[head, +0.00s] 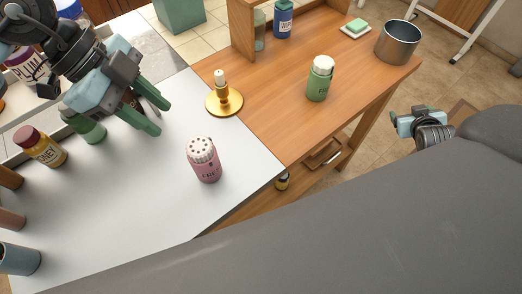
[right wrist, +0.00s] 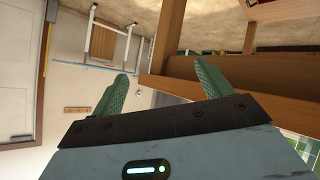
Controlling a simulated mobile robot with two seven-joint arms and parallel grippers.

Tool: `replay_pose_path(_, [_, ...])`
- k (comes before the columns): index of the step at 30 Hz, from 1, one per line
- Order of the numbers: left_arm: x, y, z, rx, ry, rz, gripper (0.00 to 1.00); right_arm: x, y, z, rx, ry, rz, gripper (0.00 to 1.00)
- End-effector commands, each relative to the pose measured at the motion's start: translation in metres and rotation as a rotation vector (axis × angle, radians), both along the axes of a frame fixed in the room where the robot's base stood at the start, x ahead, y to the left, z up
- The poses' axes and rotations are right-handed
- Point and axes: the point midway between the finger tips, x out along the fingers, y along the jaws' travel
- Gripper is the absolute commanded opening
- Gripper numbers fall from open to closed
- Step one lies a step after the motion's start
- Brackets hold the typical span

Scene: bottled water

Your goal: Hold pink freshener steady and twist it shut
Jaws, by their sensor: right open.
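The pink freshener (head: 207,170) stands upright near the right part of the white counter in the head view. Its white cap with dark holes sits on top; I cannot tell how tightly it is closed. My left gripper (head: 162,120) is above the counter, up and left of the freshener, with its two green fingers apart and nothing between them. My right gripper (head: 397,124) is far to the right, beyond the wooden table's edge and away from the freshener. In the right wrist view its fingers (right wrist: 160,75) are spread and empty.
A brass candle holder (head: 224,101) stands just behind the freshener. A green shaker (head: 320,80) and a metal pot (head: 397,42) stand on the wooden table (head: 270,130). A yellow jar (head: 45,150) and other containers line the counter's left. The counter front is clear.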

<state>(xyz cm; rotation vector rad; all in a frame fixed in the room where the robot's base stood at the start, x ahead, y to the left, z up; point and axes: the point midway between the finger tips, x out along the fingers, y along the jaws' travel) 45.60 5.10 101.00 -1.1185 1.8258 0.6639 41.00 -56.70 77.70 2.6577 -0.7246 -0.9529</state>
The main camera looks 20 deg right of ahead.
Motion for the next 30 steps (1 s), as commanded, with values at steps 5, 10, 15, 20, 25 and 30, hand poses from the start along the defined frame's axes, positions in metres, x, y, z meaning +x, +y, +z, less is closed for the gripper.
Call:
replay_pose_path(5, [0.000,0.000,0.000,0.000,0.000,0.000,0.36,0.009,-0.037,0.038,-0.007,-0.057,-0.084,0.78])
replay_pose_path(10, [0.000,0.000,0.000,0.000,0.000,0.000,0.36,0.010,-0.065,0.069,0.000,-0.104,-0.158,0.78])
replay_pose_path(15, [0.000,0.000,0.000,0.000,0.000,0.000,0.36,0.043,-0.035,0.083,0.011,-0.152,-0.068,0.78])
replay_pose_path(20, [0.000,0.000,0.000,0.000,0.000,0.000,0.36,0.074,-0.003,0.102,0.026,-0.208,0.022,0.78])
replay_pose_path(25, [0.000,0.000,0.000,0.000,0.000,0.000,0.36,0.113,0.049,0.128,0.052,-0.283,0.156,0.78])
replay_pose_path(30, [0.000,0.000,0.000,0.000,0.000,0.000,0.36,0.148,0.122,0.158,0.098,-0.360,0.333,0.78])
